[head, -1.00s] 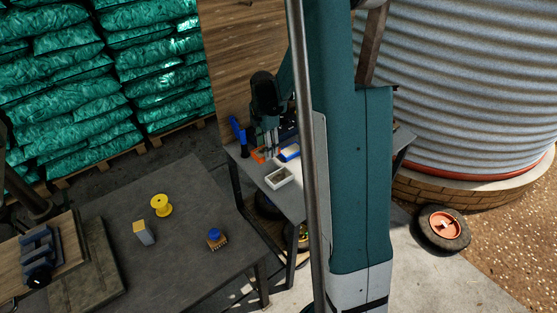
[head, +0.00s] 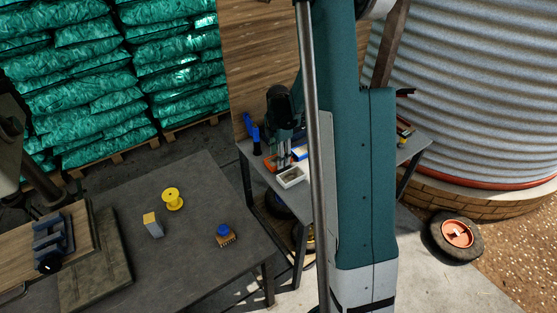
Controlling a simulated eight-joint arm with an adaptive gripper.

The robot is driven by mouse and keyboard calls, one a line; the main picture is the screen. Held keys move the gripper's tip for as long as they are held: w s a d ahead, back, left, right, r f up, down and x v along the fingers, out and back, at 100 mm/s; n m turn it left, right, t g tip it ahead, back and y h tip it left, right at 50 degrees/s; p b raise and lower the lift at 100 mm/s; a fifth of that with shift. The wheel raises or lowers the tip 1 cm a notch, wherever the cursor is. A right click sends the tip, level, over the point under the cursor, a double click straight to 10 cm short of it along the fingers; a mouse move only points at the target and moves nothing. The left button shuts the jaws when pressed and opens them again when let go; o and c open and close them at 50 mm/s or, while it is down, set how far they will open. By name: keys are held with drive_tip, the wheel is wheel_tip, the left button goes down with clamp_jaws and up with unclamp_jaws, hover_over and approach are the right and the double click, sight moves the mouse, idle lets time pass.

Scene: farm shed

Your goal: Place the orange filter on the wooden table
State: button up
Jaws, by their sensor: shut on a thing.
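My gripper (head: 282,160) points down over the narrow grey-topped table (head: 268,186) at the back. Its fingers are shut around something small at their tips. An orange piece (head: 270,163), which looks like the orange filter, shows at the fingertips. It is small and partly hidden by the fingers, and I cannot tell whether it touches the table.
A white tray (head: 291,177) and a blue-handled tool (head: 252,132) are close to my gripper. The front table holds a yellow spool (head: 173,199), a grey-and-yellow block (head: 153,225), a blue-topped brush (head: 225,235) and a dark vise (head: 49,243).

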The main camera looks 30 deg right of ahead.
drive_tip(key=shift+f, duration=0.55)
drive_tip(key=shift+f, duration=0.2)
drive_tip(key=o, duration=0.9)
drive_tip(key=shift+r, duration=0.1)
wheel_tip(320, 180, up, 12)
drive_tip(key=p, duration=0.1)
drive_tip(key=shift+p, duration=0.3)
drive_tip(key=shift+r, duration=0.1)
